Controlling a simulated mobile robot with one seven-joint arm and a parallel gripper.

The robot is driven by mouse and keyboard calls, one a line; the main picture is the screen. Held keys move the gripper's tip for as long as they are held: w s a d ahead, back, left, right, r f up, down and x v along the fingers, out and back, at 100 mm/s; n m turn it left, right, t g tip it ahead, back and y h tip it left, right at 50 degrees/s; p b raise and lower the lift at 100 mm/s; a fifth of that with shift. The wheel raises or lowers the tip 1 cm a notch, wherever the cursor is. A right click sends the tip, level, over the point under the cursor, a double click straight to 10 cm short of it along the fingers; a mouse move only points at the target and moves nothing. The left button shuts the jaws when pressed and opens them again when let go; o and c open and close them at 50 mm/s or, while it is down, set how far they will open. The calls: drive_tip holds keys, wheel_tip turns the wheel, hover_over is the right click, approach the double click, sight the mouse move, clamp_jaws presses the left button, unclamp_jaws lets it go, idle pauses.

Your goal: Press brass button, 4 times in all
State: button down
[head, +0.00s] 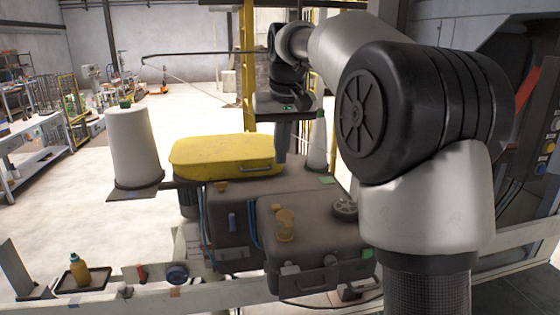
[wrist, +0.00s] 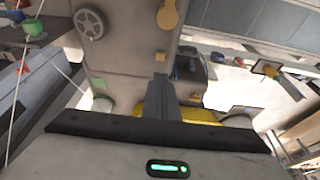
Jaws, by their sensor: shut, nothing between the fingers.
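A brass-coloured, mushroom-shaped piece (head: 286,225), which looks like the brass button, stands on top of the front dark grey box (head: 310,258). It also shows at the top edge of the wrist view (wrist: 168,14), partly cut off. My gripper (head: 281,158) points down behind it, beside the right end of the yellow cover, clear of the brass piece. Its fingers (wrist: 161,80) are together with nothing between them. Whether the brass piece is pushed in cannot be told.
A handwheel (head: 345,208) sits right of the brass piece. A yellow cover (head: 225,156) lies behind, with a white spool (head: 130,145) at left. A smaller brass-coloured part (head: 221,187) and a blue part (head: 232,222) are on the machine. My arm blocks much of the right side.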

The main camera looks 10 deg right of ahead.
drive_tip(key=shift+w+f+b, duration=0.4)
drive_tip(key=shift+w+f, duration=0.05)
drive_tip(key=shift+w, duration=0.15)
drive_tip(key=shift+w+f+b, duration=0.4)
drive_tip(key=shift+w, duration=0.2)
approach(276, 206)
drive_tip(key=x, duration=0.5)
drive_tip(key=shift+w+b, duration=0.25)
drive_tip(key=shift+b, duration=0.05)
drive_tip(key=shift+f, duration=0.55)
